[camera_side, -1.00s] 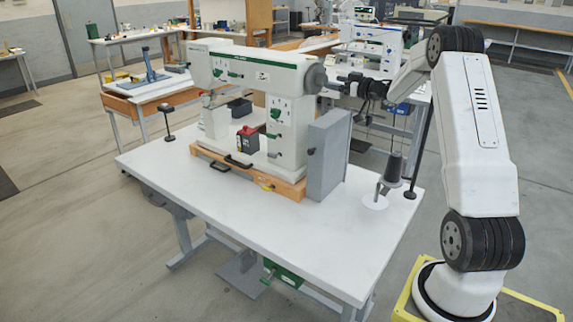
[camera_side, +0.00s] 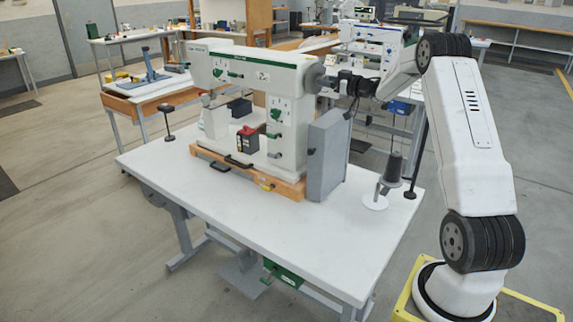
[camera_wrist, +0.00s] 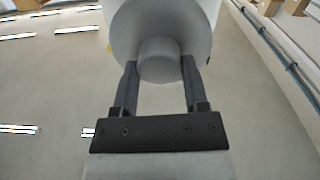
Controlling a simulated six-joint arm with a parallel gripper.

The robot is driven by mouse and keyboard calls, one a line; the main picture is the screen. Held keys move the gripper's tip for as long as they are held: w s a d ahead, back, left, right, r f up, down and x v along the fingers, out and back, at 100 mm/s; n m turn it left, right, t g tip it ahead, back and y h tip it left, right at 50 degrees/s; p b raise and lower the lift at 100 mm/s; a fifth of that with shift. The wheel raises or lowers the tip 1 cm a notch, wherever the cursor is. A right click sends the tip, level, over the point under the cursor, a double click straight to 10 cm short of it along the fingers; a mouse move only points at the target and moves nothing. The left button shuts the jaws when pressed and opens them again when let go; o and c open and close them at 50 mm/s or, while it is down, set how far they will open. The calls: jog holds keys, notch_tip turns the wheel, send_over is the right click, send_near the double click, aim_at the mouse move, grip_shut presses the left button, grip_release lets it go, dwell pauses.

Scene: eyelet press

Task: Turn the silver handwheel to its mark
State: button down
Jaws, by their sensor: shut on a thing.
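The silver handwheel (camera_side: 314,78) sits at the right end of the white machine head (camera_side: 245,68). In the wrist view the handwheel (camera_wrist: 118,30) is a grey disc with a round hub (camera_wrist: 160,58) at its centre. My gripper (camera_wrist: 160,68) has one dark finger on each side of the hub and is shut on it. In the side view my gripper (camera_side: 331,80) reaches the wheel from the right, and its fingertips are too small to make out. I cannot make out the wheel's mark in either view.
A grey upright box (camera_side: 328,155) stands below my gripper. A thread stand with a dark cone (camera_side: 393,167) is on the white table (camera_side: 240,235) at the right. A red and black box (camera_side: 247,139) sits by the machine base. The table's front is clear.

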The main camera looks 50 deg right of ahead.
jog(key=shift+n, duration=0.4)
jog(key=n, duration=1.8)
jog(key=shift+f+y, duration=0.2)
jog(key=shift+y, duration=0.1)
jog(key=shift+n, duration=0.3)
jog(key=shift+c, duration=0.5)
grip_release()
jog(key=shift+s, duration=0.1)
